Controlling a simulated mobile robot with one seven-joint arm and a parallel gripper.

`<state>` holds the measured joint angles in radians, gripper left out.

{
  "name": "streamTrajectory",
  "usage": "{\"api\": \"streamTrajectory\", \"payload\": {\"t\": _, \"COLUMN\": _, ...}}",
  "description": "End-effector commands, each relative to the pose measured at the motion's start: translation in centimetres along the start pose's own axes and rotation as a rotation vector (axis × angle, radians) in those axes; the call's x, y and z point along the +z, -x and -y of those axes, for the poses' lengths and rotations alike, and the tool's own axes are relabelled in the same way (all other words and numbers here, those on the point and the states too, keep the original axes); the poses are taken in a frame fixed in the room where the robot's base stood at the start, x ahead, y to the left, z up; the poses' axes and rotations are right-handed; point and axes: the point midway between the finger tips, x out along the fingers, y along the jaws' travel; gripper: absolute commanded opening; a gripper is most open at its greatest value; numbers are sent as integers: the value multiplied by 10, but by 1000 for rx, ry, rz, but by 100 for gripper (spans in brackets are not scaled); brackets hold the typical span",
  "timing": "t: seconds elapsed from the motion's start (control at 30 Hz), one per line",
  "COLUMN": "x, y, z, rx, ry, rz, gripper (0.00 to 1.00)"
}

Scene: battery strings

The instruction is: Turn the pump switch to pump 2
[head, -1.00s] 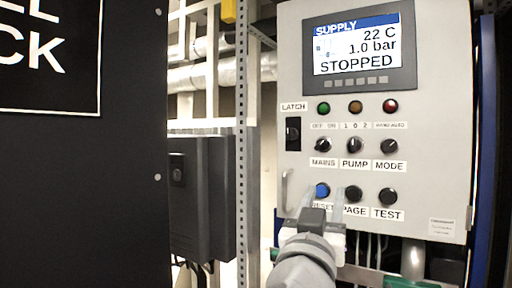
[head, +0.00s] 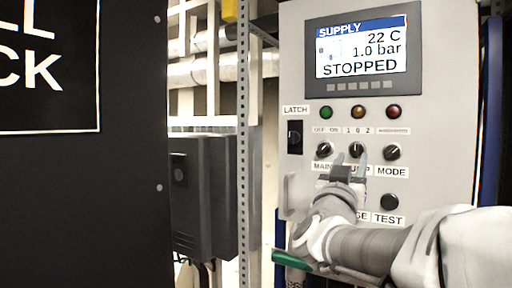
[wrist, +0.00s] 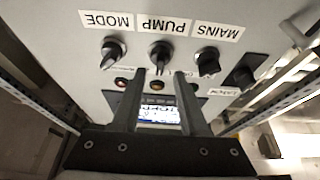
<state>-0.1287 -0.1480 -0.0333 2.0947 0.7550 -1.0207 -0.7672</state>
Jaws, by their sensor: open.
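The pump switch (head: 356,149) is a black round knob in the middle of the row of three on the grey panel, under the marks 1 0 2. Its pointer looks roughly upright, near 0. In the wrist view, which is upside down, the pump switch (wrist: 160,54) lies just beyond the fingertips. My gripper (head: 350,158) is open in front of the panel, with its fingertips at either side of the knob. In the wrist view my gripper (wrist: 159,74) holds nothing; contact with the knob cannot be told. The PUMP label is partly hidden in the head view.
The mains switch (head: 323,150) and mode switch (head: 392,152) flank the pump switch closely. The screen (head: 361,55) reads STOPPED. Lamps sit above the switches. A panel handle (head: 290,195) is at the left edge. The test button (head: 390,202) is below; my arm hides reset and most of page.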

Motion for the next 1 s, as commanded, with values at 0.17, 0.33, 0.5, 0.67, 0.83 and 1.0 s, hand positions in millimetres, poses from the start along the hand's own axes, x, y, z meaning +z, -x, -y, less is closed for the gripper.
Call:
{"api": "streamTrajectory", "payload": {"t": 0.17, "x": -1, "y": -24, "z": 0, "rx": 1, "ry": 0, "rz": 0, "gripper": 44}}
{"api": "streamTrajectory", "payload": {"t": 0.33, "x": 0, "y": -32, "z": 0, "rx": 0, "ry": 0, "rz": 0, "gripper": 44}}
{"api": "streamTrajectory", "payload": {"t": 0.5, "x": 0, "y": -33, "z": 0, "rx": 0, "ry": -1, "rz": -1, "gripper": 44}}
{"api": "streamTrajectory", "payload": {"t": 0.67, "x": 0, "y": -32, "z": 0, "rx": 0, "ry": -1, "rz": 0, "gripper": 29}}
{"api": "streamTrajectory", "payload": {"t": 0.83, "x": 0, "y": -32, "z": 0, "rx": 0, "ry": 0, "rz": 0, "gripper": 0}}
{"api": "streamTrajectory", "payload": {"t": 1.0, "x": 0, "y": -32, "z": 0, "rx": 0, "ry": 0, "rz": 0, "gripper": 0}}
